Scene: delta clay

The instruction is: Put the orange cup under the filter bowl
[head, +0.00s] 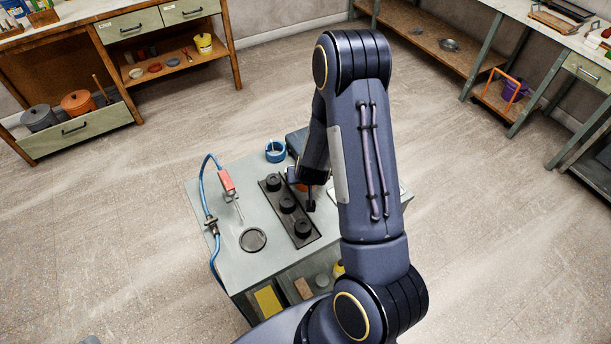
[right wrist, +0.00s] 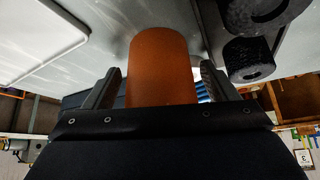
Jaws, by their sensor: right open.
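The orange cup (right wrist: 160,65) stands between the two fingers of my right gripper (right wrist: 162,85) in the right wrist view. The fingers are apart, one on each side of the cup, and a gap shows at least on the right. In the head view my right gripper (head: 308,196) is low over the grey worktop (head: 225,267). Only a sliver of the orange cup (head: 301,187) shows there; my arm hides the rest. I cannot pick out the filter bowl for certain; my arm covers part of the worktop. My left gripper is out of view.
A dark strip with several black round pieces (head: 287,203) lies just left of my gripper. A blue ring-shaped dish (head: 275,151) sits at the back. A red-handled tool (head: 227,181) with a blue hose and a round dark disc (head: 253,239) are on the left.

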